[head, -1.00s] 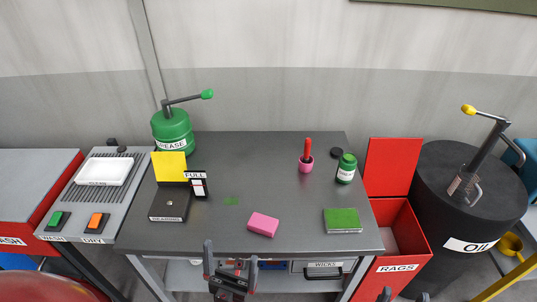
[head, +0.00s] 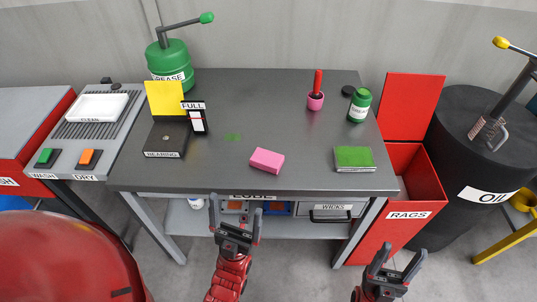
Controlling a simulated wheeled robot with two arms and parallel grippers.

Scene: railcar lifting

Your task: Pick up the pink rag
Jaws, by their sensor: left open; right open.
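The pink rag (head: 267,160) is a small folded block lying on the dark grey table (head: 290,110), a little right of its middle and near the front edge. My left gripper (head: 236,205) is open and empty, in front of the table's front edge, below and left of the rag in the picture. It is apart from the rag. My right gripper (head: 396,260) is open and empty at the lower right, well away from the rag, in front of the red rags bin (head: 426,200).
A green pad (head: 354,158), green bottle (head: 359,105) and pink pot (head: 315,100) stand at the right. The bearing box (head: 166,138), FULL gauge (head: 195,118) and grease can (head: 170,62) are at the left. The table around the rag is clear. An oil drum (head: 475,160) stands far right.

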